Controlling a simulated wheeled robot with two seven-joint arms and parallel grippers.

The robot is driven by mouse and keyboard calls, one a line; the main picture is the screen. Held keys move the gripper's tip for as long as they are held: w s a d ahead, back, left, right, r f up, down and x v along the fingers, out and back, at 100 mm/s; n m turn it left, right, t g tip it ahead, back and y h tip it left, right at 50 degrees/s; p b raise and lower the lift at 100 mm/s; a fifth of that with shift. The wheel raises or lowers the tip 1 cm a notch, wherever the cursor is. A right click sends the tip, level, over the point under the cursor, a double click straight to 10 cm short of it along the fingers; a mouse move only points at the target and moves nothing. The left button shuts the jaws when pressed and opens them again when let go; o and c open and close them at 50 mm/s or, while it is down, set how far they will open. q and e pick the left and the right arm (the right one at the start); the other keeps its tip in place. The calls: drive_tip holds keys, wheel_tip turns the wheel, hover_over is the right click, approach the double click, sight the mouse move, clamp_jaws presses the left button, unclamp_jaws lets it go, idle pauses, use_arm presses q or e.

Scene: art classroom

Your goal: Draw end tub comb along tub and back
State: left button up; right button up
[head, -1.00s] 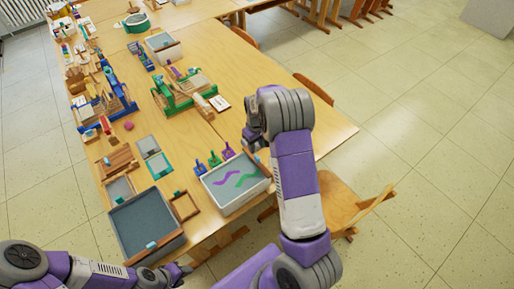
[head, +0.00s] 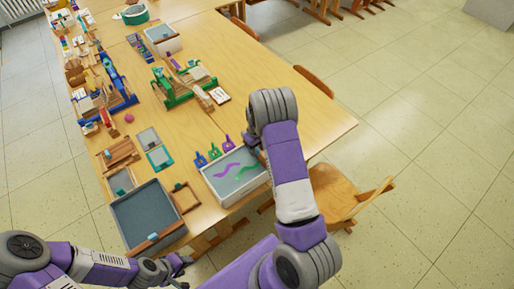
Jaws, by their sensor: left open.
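The end tub (head: 113,217) is a large grey tub with a dark grey inside at the table's near left end. A brown bar with a cyan piece on it, which looks like the comb (head: 165,232), lies across the tub's near end. My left gripper (head: 178,267) is open and empty, just below and in front of the tub's near right corner, apart from the bar. My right gripper (head: 252,141) is mostly hidden by its own wrist, near the far right corner of a second tub. Its jaws cannot be made out.
The second tub (head: 222,199), pale with purple and green wavy lines, stands right of the end tub. A small wooden frame (head: 185,198) lies between them. Blue, green and purple tools stand behind it. A chair (head: 335,195) is at the right table edge. The table's right half is mostly clear.

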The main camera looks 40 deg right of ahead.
clamp_jaws()
